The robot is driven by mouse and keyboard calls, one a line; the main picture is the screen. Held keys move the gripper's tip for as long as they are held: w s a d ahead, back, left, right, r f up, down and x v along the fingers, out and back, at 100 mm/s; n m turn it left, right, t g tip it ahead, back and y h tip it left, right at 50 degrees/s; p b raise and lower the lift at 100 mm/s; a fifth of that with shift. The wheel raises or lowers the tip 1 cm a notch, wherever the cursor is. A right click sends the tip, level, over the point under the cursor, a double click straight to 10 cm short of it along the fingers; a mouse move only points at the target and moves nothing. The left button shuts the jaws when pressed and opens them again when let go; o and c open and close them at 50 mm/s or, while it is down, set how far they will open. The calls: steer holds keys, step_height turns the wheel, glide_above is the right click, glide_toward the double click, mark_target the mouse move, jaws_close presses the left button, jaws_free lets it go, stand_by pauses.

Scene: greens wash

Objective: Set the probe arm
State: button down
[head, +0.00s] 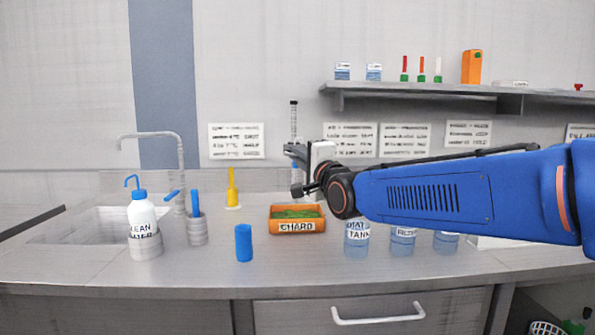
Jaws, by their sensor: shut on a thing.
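My gripper (293,170) is in the middle of the head view, reaching in from the right, behind and above the orange CHARD tray. It is shut on a slim upright rod (294,121) with a dark top and pale, marked shaft. A blue part of it shows between the fingers. I cannot tell for sure whether this rod is the probe arm; its lower end is hidden or unclear. The CHARD tray (299,226) holds green leaves and stands on the counter below my gripper.
Labelled blue containers (357,239) stand to the right, under my arm. A blue cylinder (243,243), grey ribbed cup (197,230), white wash bottle (143,218) and yellow upright piece (232,189) stand left. The sink (85,228) is far left. A wall shelf (410,90) hangs above.

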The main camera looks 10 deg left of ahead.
step_height(320, 180, up, 6)
steer(key=shift+f, duration=0.25)
steer(key=c, duration=1.9)
jaws_free()
steer(key=shift+c, duration=0.2)
steer(key=shift+o, duration=0.2)
steer(key=shift+f, duration=0.1)
steer(key=v, duration=1.7)
steer(key=shift+s+d+f, duration=0.1)
steer(key=shift+s+d, duration=0.05)
steer(key=shift+d, duration=0.05)
